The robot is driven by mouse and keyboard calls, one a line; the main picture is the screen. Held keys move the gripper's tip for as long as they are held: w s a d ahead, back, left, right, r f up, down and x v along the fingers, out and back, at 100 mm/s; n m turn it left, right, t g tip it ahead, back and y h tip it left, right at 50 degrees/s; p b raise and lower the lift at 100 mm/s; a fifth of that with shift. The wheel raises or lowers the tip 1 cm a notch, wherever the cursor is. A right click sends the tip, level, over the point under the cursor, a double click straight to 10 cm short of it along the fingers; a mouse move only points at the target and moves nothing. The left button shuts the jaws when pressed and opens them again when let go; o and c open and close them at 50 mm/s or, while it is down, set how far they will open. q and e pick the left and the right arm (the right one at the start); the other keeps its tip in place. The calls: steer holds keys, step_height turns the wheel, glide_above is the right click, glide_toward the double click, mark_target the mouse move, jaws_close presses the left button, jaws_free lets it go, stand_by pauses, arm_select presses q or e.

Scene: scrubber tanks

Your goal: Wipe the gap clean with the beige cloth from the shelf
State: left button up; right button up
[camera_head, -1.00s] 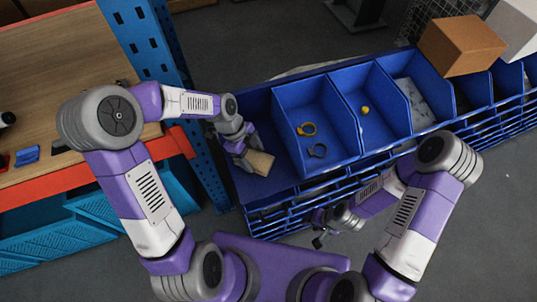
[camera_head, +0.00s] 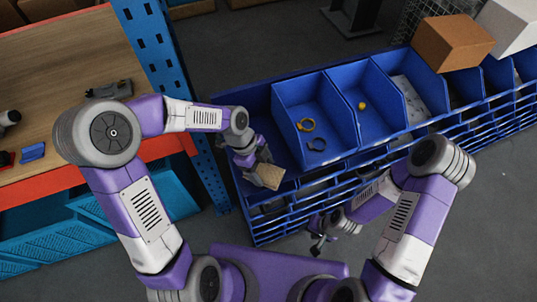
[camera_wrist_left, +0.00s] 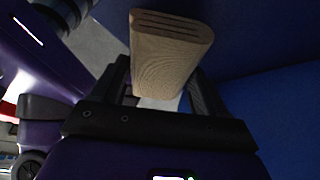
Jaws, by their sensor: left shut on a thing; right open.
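The beige cloth (camera_head: 270,178) is a folded block, its stacked layers visible at one end in the left wrist view (camera_wrist_left: 170,50). My left gripper (camera_head: 264,172) is shut on it. It holds the cloth over the front of the blue rack, left of the large blue bin (camera_head: 310,95). I cannot tell whether the cloth touches a surface. My right gripper (camera_head: 319,244) is open and empty, low in front of the rack.
A blue upright (camera_head: 165,60) and a wooden shelf (camera_head: 70,60) stand on the left. A cardboard box (camera_head: 452,43) stands at the upper right.

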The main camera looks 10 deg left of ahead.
arm_select(q)
steer(key=r, duration=0.1)
steer(key=r+p, duration=0.1)
steer(key=r, duration=0.1)
steer(key=shift+w+p, duration=0.25)
steer(key=shift+p, duration=0.15)
steer(key=shift+r+p, duration=1.35)
steer(key=shift+r, duration=0.45)
steer(key=shift+f, duration=0.1)
